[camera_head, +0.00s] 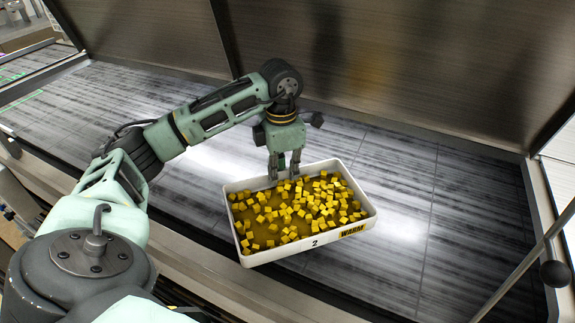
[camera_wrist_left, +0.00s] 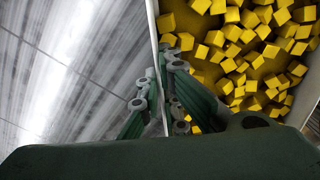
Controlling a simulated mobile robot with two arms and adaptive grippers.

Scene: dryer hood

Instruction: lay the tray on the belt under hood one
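My left gripper (camera_head: 283,172) points down at the tray's far wall. In the left wrist view its fingers (camera_wrist_left: 160,90) straddle the thin tray wall (camera_wrist_left: 153,35), one inside and one outside, and look closed on it. My right gripper is not in view.
A brownish metal hood panel (camera_head: 400,60) stands behind the belt, with a vertical seam (camera_head: 224,35). A metal rail (camera_head: 225,285) runs along the belt's near edge. A thin rod with a dark knob (camera_head: 554,273) is at lower right. Belt right of the tray is clear.

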